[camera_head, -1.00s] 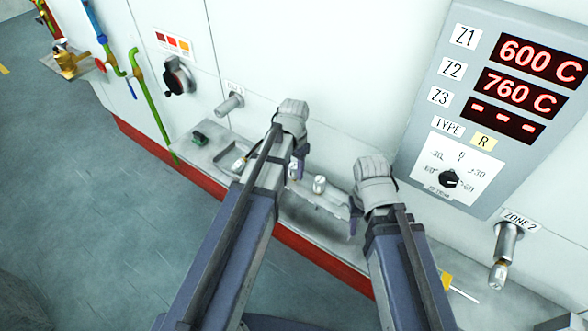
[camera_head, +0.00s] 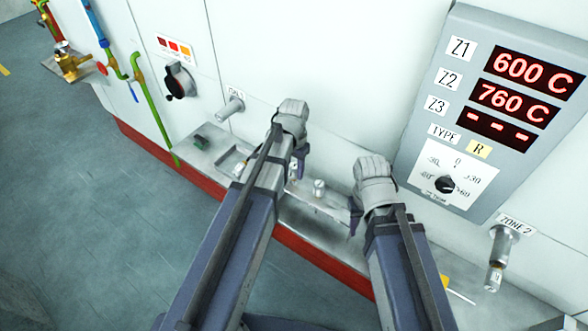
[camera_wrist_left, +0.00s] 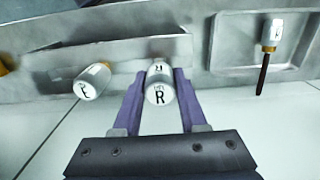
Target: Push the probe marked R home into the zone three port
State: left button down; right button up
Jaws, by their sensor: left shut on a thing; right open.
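The probe marked R (camera_wrist_left: 160,88) has a pale cylindrical head with a black R, seen end-on in the left wrist view. My left gripper (camera_wrist_left: 158,78) is shut on it, with the purple fingers on both sides. In the head view my left gripper (camera_head: 299,163) is over the ledge, largely hiding its probe. My right gripper (camera_head: 354,216) is open beside the ledge, to the right. The display unit (camera_head: 480,120) reads 600 C for Z1, 760 C for Z2 and dashes for Z3; TYPE shows R. No zone three port is visible.
Another probe head (camera_wrist_left: 92,82), its letter unclear, sits left of the held one; it also shows on the ledge (camera_head: 319,187). A third probe (camera_wrist_left: 272,32) lies in a recessed tray (camera_wrist_left: 230,45). The zone 2 port (camera_head: 505,243) holds a probe; a CAL port (camera_head: 230,107) projects at left.

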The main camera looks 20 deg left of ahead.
pick_arm(q)
jog(key=shift+r+p, duration=5.1)
jog(key=shift+r, duration=0.2)
jog(key=shift+f, duration=0.1)
